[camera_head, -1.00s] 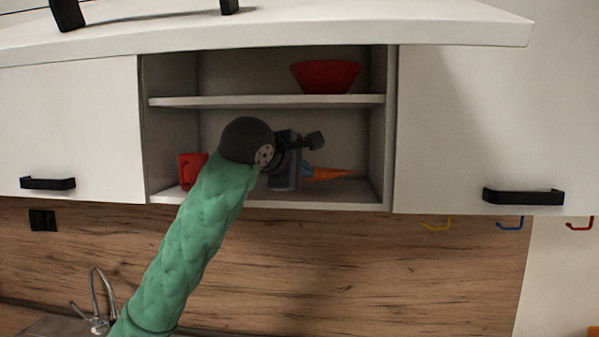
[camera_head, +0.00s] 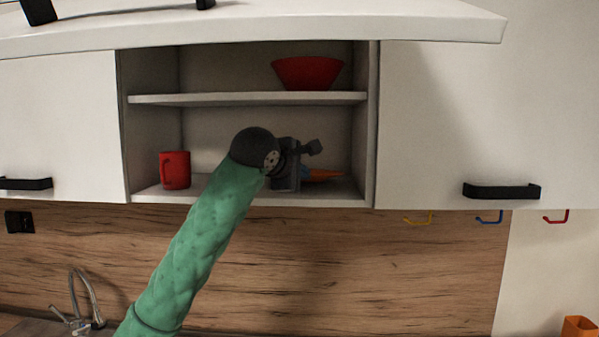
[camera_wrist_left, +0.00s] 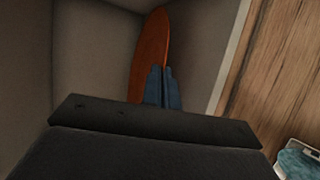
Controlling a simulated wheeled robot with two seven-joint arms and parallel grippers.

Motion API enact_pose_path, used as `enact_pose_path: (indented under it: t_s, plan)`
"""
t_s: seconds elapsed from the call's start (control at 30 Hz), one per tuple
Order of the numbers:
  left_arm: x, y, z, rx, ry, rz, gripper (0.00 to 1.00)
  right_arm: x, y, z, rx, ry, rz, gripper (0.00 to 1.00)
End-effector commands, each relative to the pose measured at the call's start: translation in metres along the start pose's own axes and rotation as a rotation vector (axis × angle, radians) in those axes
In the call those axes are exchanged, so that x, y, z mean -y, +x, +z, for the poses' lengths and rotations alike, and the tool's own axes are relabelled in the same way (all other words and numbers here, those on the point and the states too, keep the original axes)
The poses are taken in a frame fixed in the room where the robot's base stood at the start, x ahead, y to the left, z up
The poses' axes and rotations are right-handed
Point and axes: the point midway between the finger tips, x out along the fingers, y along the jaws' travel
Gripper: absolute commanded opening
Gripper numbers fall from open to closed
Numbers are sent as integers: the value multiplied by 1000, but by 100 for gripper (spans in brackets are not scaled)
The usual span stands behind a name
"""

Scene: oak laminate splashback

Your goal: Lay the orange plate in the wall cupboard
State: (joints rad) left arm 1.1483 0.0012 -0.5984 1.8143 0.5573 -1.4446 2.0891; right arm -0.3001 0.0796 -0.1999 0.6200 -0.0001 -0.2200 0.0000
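The orange plate (camera_head: 325,174) is in the lower compartment of the open wall cupboard (camera_head: 247,98), low over its floor, partly hidden by my left gripper. In the left wrist view the plate (camera_wrist_left: 152,50) appears as a narrow, tilted oval. My left gripper (camera_head: 304,173) reaches into this compartment. Its blue fingers (camera_wrist_left: 161,88) are close together at the plate's near rim, and look shut on it. I cannot tell whether the plate touches the cupboard floor. My right gripper is in neither view.
A red mug (camera_head: 175,170) stands at the left of the lower compartment. A red bowl (camera_head: 307,72) sits on the shelf above. Closed white doors flank the opening. Coloured hooks (camera_head: 489,217) hang at the right, and a tap (camera_head: 85,300) stands below left.

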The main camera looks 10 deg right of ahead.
Motion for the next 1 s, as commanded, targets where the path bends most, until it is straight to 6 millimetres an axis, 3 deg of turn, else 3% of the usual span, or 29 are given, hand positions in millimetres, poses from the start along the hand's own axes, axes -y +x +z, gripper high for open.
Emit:
enact_pose_path:
  t_s: [1.0]
  plan:
    - [5,4,-1,0,0,1,0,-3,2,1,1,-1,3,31]
